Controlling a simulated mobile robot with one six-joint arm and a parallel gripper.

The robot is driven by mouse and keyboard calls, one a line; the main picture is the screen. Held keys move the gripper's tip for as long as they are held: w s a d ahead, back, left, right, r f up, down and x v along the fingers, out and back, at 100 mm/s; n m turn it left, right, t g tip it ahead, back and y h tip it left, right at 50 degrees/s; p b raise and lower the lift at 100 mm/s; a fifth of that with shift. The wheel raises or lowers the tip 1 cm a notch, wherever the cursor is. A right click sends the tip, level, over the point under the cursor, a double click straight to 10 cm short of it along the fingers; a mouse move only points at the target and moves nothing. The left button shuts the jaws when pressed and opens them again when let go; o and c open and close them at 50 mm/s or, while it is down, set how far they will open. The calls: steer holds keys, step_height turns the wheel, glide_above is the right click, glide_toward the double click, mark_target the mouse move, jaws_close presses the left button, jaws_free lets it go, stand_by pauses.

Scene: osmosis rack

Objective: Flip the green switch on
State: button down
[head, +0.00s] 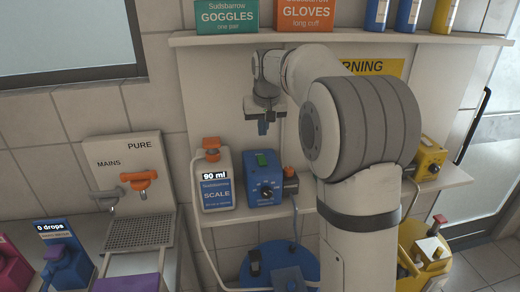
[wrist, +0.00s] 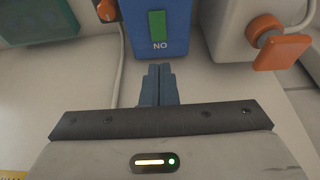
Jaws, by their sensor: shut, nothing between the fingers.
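The green switch (head: 262,159) sits on top of a blue box (head: 265,187) that has a round dial on its front. In the wrist view the green switch (wrist: 157,24) is on the blue box (wrist: 172,47), with the letters "NO" beside it. My gripper (head: 262,130) hangs above the blue box in the head view, fingers pointing down. In the wrist view my gripper (wrist: 159,70) has its blue fingers together and empty, close to the box's edge and apart from the green switch.
A white scale bottle (head: 216,190) with an orange cap stands left of the box. An orange fitting (head: 290,173) is at its right. Goggles (head: 227,16) and gloves (head: 304,15) boxes stand on the shelf (head: 380,38) above. A yellow unit (head: 430,158) is farther right.

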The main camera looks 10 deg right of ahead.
mark_target(260, 156)
steer(key=x, duration=0.4)
steer(key=p+x, duration=0.1)
steer(key=x, duration=0.3)
steer(key=shift+s, duration=0.25)
steer(key=shift+w+f+p, duration=0.1)
steer(key=shift+f+p, duration=0.25)
steer(key=shift+f, duration=0.45)
